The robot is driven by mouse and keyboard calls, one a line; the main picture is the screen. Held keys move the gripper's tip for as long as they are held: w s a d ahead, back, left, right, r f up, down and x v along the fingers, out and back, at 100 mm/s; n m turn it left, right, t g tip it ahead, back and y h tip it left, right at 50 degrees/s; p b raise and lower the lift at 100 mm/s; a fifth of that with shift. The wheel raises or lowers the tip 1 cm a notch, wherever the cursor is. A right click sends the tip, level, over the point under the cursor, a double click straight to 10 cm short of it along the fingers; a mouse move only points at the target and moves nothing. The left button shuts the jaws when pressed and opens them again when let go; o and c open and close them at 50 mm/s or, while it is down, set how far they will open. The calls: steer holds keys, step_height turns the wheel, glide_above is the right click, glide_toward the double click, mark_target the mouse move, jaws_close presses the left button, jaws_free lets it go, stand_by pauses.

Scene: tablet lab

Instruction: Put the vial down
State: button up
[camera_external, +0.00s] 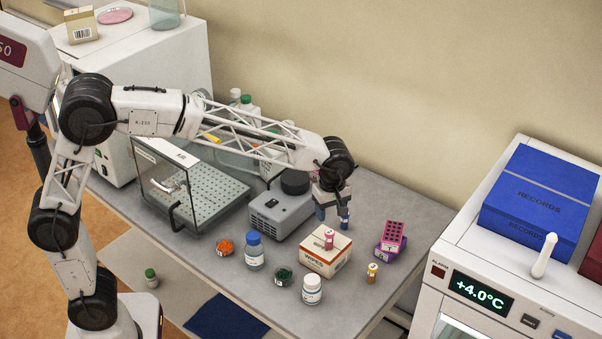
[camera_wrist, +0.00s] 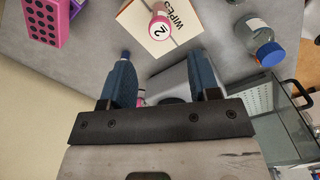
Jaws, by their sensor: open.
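A small vial with a pink cap (camera_external: 329,236) stands upright on top of the white and tan wipes box (camera_external: 318,262). Its cap, marked 2, shows from above in the wrist view (camera_wrist: 159,29), on the box top (camera_wrist: 138,26). My gripper (camera_external: 332,218) is open, with its blue fingers just above and behind the vial in the external view. In the wrist view the fingers (camera_wrist: 162,76) are spread apart and the vial lies beyond their tips, apart from them. A small pink patch beside the left finger is partly hidden, and I cannot tell what it is.
A pink tube rack (camera_external: 394,236) and a small amber vial (camera_external: 372,272) stand right of the box. A blue-capped bottle (camera_external: 254,251), a white jar (camera_external: 312,290) and dishes of orange and green pieces stand left and in front. A grey device (camera_external: 279,215) stands behind.

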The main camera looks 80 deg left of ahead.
steer(key=shift+r, duration=0.5)
stand_by(0.4)
steer(key=shift+s+d+r, duration=0.15)
steer(key=shift+s+r, duration=0.05)
steer(key=shift+s, duration=0.2)
steer(key=s+d+m+t, duration=0.1)
steer(key=s+d+m, duration=0.2)
steer(key=s+m, duration=0.4)
steer(key=s+d+m, duration=0.3)
steer(key=s+m, duration=0.4)
steer(key=s, duration=1.4)
steer(key=s+d+f+m+t, duration=0.1)
steer(key=s+d+m, duration=0.2)
steer(key=s+m, duration=0.4)
steer(key=s, duration=0.7)
steer(key=shift+d+m+t, duration=0.25)
steer(key=shift+m+t, duration=0.05)
steer(key=shift+m, duration=0.1)
steer(key=shift+s, duration=0.1)
